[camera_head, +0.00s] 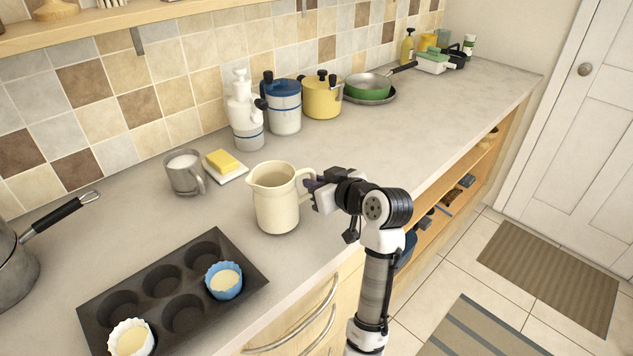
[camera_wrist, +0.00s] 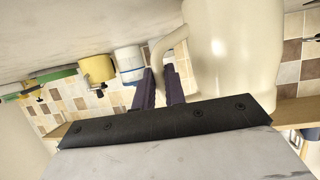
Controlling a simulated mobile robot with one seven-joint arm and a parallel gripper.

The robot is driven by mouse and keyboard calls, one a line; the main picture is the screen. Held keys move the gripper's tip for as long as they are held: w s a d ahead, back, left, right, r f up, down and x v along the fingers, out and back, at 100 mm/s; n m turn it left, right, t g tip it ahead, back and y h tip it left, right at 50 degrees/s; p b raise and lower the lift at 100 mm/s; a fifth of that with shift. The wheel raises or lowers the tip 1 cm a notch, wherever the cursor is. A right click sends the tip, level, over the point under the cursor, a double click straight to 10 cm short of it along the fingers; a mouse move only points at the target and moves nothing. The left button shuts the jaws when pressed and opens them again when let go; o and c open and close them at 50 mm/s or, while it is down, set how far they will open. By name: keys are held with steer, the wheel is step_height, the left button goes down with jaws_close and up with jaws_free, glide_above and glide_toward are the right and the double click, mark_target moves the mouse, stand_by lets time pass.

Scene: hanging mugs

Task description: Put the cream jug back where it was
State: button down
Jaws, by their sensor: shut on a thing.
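The cream jug (camera_head: 275,208) stands upright near the front of the counter, right of the muffin tin, in the head view. Its spout points left and its handle points right. My gripper (camera_head: 309,188) reaches in from the right and is shut on the jug's handle. In the wrist view, which is upside down, the two dark fingers (camera_wrist: 160,87) are at the handle, and the jug's body (camera_wrist: 232,45) fills the upper right. I cannot tell whether the base touches the counter or is slightly above it.
A muffin tin (camera_head: 163,310) with cups of batter lies at the front left. A grey mug (camera_head: 182,178) and a butter dish (camera_head: 236,176) are behind the jug. The counter (camera_head: 440,115) farther right is clear.

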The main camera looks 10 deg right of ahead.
steer(key=shift+f, duration=0.3)
steer(key=c, duration=1.4)
jaws_free()
steer(key=shift+o, duration=0.2)
steer(key=shift+f+b, duration=0.1)
steer(key=shift+b, duration=0.2)
steer(key=b+v, duration=0.2)
steer(key=v, duration=1.2)
steer(key=shift+b, duration=0.4)
